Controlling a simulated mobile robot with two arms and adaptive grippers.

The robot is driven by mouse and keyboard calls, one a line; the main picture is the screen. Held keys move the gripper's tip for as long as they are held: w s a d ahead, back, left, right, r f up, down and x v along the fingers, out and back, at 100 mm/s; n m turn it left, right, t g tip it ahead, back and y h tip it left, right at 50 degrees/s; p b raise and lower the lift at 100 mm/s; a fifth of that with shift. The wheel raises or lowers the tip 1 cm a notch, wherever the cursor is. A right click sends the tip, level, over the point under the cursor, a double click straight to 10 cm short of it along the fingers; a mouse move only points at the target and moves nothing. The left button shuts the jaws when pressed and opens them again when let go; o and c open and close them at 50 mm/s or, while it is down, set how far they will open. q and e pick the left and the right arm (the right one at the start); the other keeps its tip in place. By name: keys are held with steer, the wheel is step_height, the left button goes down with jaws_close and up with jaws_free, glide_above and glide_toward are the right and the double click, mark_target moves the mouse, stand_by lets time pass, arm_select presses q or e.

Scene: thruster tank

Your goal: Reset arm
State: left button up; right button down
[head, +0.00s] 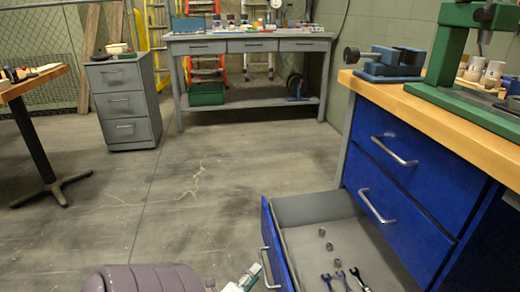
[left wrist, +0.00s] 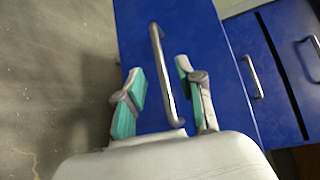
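My left gripper (head: 243,280) is at the bottom of the head view, beside the handle (head: 267,268) of the pulled-out bottom drawer (head: 305,209) of a blue cabinet (head: 402,172). In the left wrist view my left gripper (left wrist: 160,68) has its two teal-padded fingers apart. The drawer handle (left wrist: 162,75) runs between them, on a blue drawer front (left wrist: 208,80). The fingers are not closed on the handle. Part of my left arm (head: 147,281) shows at the bottom of the head view. My right gripper is not in view.
The open drawer holds several small nuts (head: 329,247) and wrenches (head: 357,277). A green press (head: 440,60) and blue vise (head: 388,62) stand on the wooden top. A grey workbench (head: 248,45) and grey cabinet (head: 126,100) stand behind. The floor between is clear.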

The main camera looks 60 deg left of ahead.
arm_select(q)
steer(key=shift+v, duration=1.2)
steer(key=shift+s+f, duration=0.1)
